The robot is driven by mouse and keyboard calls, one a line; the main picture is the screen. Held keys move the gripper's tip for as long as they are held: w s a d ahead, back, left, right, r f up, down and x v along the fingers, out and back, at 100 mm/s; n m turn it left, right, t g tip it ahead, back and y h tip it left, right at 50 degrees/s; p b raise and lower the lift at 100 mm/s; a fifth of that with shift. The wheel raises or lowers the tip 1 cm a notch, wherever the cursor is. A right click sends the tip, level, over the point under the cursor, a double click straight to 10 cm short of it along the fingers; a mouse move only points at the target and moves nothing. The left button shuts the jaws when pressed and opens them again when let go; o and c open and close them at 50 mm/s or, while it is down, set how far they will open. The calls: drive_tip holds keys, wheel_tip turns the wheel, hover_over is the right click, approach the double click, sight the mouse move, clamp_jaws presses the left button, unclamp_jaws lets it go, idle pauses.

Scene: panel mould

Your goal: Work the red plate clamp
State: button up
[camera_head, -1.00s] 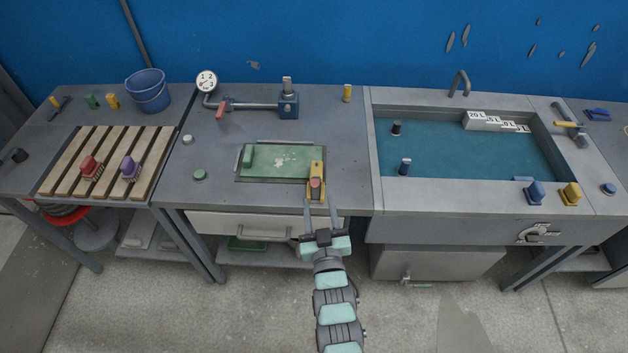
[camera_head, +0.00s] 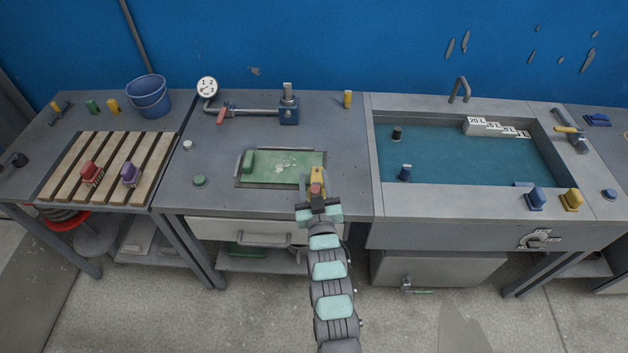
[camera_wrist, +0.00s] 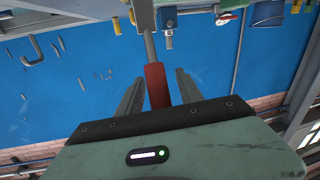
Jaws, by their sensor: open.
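The red clamp handle (camera_head: 316,188) shows in front of a yellow block (camera_head: 317,173) at the right front corner of the green panel mould (camera_head: 295,160). In the wrist view the red handle (camera_wrist: 157,85) is on a grey rod and lies between my two spread fingers. My gripper (camera_head: 315,191) is open around the handle, with a gap visible on each side in the wrist view. The gripper hides the lower part of the clamp in the head view.
A blue block with a pipe, gauge and red lever (camera_head: 222,116) stands behind the mould. A water basin (camera_head: 470,150) is at right. A slatted rack (camera_head: 66,165) is at far left.

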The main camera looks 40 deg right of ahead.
clamp_jaws()
idle(0.3)
idle(1.1)
